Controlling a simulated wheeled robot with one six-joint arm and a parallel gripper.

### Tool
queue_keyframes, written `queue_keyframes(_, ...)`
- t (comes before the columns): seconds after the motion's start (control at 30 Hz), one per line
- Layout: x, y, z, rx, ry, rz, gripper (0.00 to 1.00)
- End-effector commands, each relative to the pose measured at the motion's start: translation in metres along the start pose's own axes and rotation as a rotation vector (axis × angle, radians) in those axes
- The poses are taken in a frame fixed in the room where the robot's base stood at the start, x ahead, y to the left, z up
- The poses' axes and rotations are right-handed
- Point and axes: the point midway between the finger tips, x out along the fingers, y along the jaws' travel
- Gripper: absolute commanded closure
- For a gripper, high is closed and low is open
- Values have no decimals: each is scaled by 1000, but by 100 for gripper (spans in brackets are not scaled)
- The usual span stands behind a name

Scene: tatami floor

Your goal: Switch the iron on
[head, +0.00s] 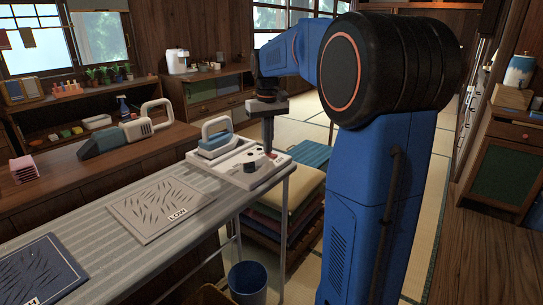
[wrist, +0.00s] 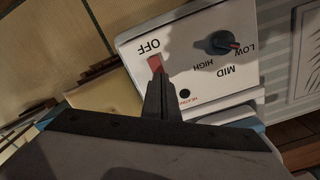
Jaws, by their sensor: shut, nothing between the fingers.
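The iron (head: 216,140), blue and white with a looped handle, sits on the left of a white control base (head: 230,177) at the far end of the ironing board. In the wrist view the base's panel (wrist: 135,48) shows a red switch (wrist: 155,63) beside the word OFF. A dark knob (wrist: 220,43) sits among LOW, MID and HIGH, its red mark toward LOW. A small round lamp (wrist: 185,93) looks dark. My gripper (head: 268,150) is shut and points down over the panel's right part. Its fingertips (wrist: 156,76) are at the red switch; I cannot tell whether they touch.
A pale LOW plate (head: 160,207) and a dark plate (head: 40,277) lie along the ironing board (head: 110,245). A hand-held vacuum (head: 125,135) is on the counter behind. Stacked cushions (head: 302,190) stand beside the board's end, and a blue bin (head: 248,281) is below.

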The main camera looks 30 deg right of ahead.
Motion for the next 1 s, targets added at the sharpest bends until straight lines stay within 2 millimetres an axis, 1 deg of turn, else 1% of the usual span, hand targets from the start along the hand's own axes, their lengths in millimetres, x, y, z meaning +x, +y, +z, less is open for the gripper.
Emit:
queue_keyframes(0.23, 4, 0, 1, 0, -3, 0, 100)
queue_keyframes(0.37, 1, 0, 0, 0, -3, 0, 100)
queue_keyframes(1.0, -40, 0, 0, 0, -1, 0, 100)
